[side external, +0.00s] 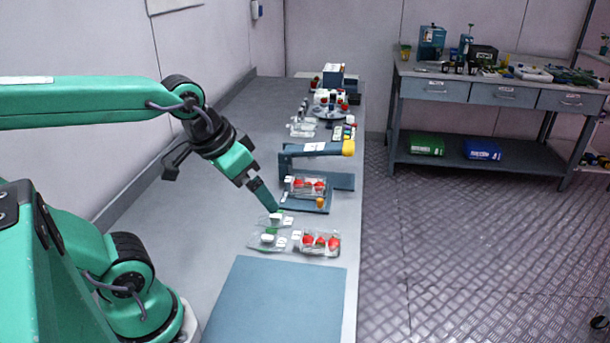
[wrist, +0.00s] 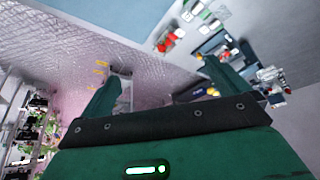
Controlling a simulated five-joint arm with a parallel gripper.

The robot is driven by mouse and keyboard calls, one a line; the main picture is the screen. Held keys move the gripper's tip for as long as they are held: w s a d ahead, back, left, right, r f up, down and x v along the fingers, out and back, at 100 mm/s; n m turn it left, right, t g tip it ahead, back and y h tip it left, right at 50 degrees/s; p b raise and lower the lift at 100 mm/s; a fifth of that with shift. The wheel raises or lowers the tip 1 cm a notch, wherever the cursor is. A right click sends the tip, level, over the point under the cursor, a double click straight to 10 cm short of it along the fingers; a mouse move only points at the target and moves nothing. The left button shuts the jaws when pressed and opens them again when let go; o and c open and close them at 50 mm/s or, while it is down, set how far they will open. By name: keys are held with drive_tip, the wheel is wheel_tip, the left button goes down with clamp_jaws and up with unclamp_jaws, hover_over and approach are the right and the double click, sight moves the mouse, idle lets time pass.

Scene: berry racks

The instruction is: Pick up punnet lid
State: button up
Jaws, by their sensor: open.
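Two clear flat punnet lids, each with a white block on top, lie on the grey bench in the side external view. The nearer lid (side external: 269,239) is left of a strawberry punnet; the farther lid (side external: 272,219) is just behind it. My gripper (side external: 274,208) points down at the farther lid, its tip close above or beside it. Whether it touches is unclear. In the wrist view my gripper (wrist: 162,70) has its two green fingers wide apart with nothing between them. Small clear and white pieces, probably the lids (wrist: 192,12), show at the top there.
A clear punnet (side external: 320,243) of red strawberries sits right of the lids. Behind, another filled punnet (side external: 305,187) sits at a blue station with an overhead arm (side external: 315,149). A blue mat (side external: 277,302) in front is bare. More items stand farther back.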

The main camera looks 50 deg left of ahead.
drive_tip(key=w+a+f+n+g, duration=0.2)
drive_tip(key=w+a, duration=0.2)
drive_tip(key=w, duration=0.2)
drive_tip(key=n+g, duration=0.3)
drive_tip(key=n, duration=0.3)
hover_over(275, 215)
drive_tip(key=f, duration=1.4)
drive_tip(key=shift+s+d+f, duration=0.1)
drive_tip(key=shift+d+f, duration=0.05)
drive_tip(key=shift+d, duration=0.05)
drive_tip(key=shift+a+f, duration=0.2)
drive_tip(key=shift+d+f, duration=0.1)
drive_tip(key=shift+f, duration=3.8)
drive_tip(key=shift+c, duration=0.4)
drive_tip(key=c, duration=0.6)
